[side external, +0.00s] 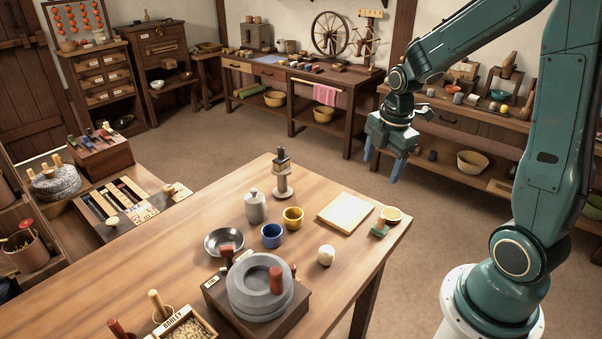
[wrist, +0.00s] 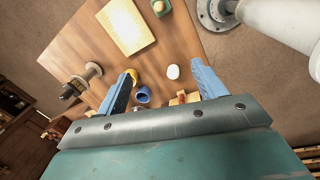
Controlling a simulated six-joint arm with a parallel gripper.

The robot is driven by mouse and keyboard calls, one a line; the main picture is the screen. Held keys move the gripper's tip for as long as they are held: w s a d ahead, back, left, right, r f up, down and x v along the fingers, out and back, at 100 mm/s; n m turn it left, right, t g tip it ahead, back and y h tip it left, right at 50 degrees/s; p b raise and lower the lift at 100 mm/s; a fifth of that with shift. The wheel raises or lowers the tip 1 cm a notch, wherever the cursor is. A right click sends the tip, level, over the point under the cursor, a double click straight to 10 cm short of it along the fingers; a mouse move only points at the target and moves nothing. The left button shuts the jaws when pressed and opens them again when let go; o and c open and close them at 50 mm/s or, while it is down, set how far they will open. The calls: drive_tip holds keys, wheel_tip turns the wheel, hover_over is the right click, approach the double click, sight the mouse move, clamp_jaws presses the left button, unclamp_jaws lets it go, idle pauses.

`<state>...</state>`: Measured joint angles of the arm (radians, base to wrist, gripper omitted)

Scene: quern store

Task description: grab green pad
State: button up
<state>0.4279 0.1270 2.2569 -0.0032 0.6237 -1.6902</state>
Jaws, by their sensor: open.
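In the wrist view the green pad (wrist: 162,8) shows small at the top edge, partly cut off, beside the board (wrist: 125,25). My gripper (side external: 381,166) is open and empty, its blue fingers pointing down, high above the table and behind the pad in the side view. In the wrist view the open gripper (wrist: 162,72) has its fingers well apart.
A wooden spindle-like stand (side external: 282,175) rises at the table's back. Bare table lies between ball and pad.

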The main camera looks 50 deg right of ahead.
sight(382, 216)
drive_tip(key=d+f+n+g, duration=0.1)
drive_tip(key=d+f+n, duration=0.4)
drive_tip(key=f, duration=0.4)
drive_tip(key=shift+d+y, duration=0.3)
drive_tip(key=shift+d, duration=0.3)
drive_tip(key=shift+f, duration=0.15)
wheel_tip(382, 216, down, 8)
drive_tip(key=shift+f, duration=0.25)
drive_tip(key=shift+d+f, duration=0.15)
drive_tip(key=shift+f, duration=2.4)
